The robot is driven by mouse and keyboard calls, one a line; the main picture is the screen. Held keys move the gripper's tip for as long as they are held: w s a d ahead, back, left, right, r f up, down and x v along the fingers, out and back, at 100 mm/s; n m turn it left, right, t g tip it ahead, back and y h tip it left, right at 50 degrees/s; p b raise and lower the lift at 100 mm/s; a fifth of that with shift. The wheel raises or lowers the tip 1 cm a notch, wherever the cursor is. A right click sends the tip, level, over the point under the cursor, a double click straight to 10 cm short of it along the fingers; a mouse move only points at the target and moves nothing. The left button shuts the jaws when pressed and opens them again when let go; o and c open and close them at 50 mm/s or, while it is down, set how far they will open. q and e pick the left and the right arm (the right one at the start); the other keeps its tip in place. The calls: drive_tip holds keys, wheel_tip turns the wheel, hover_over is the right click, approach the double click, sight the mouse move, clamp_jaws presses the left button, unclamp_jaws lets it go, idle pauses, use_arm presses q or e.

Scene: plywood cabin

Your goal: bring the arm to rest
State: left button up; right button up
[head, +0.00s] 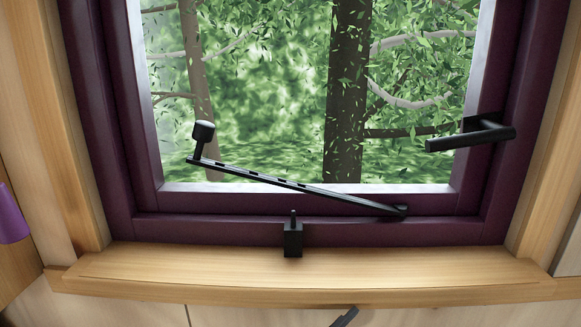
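The black stay arm (290,185) is a long bar with several holes. Its right end joins a black pivot (402,211) on the window's bottom rail. The bar slants up to the left, and its free left end stands high, in front of the glass, with a black knob (203,132) on it. A black block with an upright pin (293,238) sits lower, at the middle of the frame bottom, apart from the bar. Neither gripper is clearly in view. A small dark piece (345,317) shows at the bottom edge; I cannot tell whether it is a fingertip.
A black window handle (470,135) sticks out at the right of the purple frame (100,130). The wooden sill (200,270) below is clear. A purple object (12,213) is cut off at the left edge. Trees show through the glass.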

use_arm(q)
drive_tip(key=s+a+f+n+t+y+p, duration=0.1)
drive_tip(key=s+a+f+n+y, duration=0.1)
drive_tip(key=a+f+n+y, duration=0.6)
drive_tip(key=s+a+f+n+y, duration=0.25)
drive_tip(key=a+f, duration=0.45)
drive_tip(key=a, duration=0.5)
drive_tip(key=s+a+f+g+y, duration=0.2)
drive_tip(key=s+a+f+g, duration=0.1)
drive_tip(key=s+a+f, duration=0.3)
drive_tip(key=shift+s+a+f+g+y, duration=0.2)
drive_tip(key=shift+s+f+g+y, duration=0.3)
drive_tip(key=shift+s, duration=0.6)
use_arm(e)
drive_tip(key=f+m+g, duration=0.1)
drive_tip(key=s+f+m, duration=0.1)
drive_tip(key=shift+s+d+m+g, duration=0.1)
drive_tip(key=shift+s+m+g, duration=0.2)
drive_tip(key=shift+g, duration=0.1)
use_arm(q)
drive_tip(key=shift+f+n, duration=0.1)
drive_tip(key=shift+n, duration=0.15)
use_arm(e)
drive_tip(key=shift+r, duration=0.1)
